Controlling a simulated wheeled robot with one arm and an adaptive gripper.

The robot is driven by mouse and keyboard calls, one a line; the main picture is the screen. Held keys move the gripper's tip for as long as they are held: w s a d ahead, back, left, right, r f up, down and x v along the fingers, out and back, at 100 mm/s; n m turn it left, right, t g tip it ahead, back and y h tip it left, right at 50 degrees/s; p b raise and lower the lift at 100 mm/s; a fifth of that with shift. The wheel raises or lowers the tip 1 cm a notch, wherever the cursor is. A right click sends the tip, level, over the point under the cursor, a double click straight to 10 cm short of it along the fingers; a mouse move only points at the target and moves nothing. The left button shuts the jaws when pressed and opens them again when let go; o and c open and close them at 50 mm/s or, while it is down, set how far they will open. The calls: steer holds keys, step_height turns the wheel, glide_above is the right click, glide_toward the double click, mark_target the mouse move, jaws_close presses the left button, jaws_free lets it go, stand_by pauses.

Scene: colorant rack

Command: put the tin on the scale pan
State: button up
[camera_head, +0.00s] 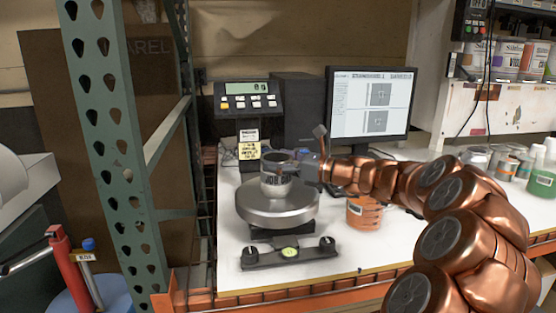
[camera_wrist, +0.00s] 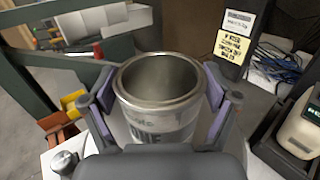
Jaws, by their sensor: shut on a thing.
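The tin (camera_head: 276,184) is a grey metal can with an open top and a pale label. It is upright, over the round scale pan (camera_head: 278,212); I cannot tell whether its base touches the pan. In the wrist view the tin (camera_wrist: 160,95) fills the middle and looks empty inside. My gripper (camera_head: 296,163) reaches in from the right and is shut on the tin, with purple-padded fingers on both sides of it in the wrist view (camera_wrist: 160,104).
The scale display (camera_head: 247,98) stands behind the pan. A green upright (camera_head: 105,140) is at the left. A monitor (camera_head: 370,105) is behind my arm. An orange tin (camera_head: 364,213) stands right of the scale. Several cans and bottles are at the far right. The front white bench (camera_head: 235,281) has free room.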

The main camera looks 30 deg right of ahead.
steer(key=o, duration=0.9)
steer(key=v, duration=1.2)
steer(key=shift+r, duration=0.15)
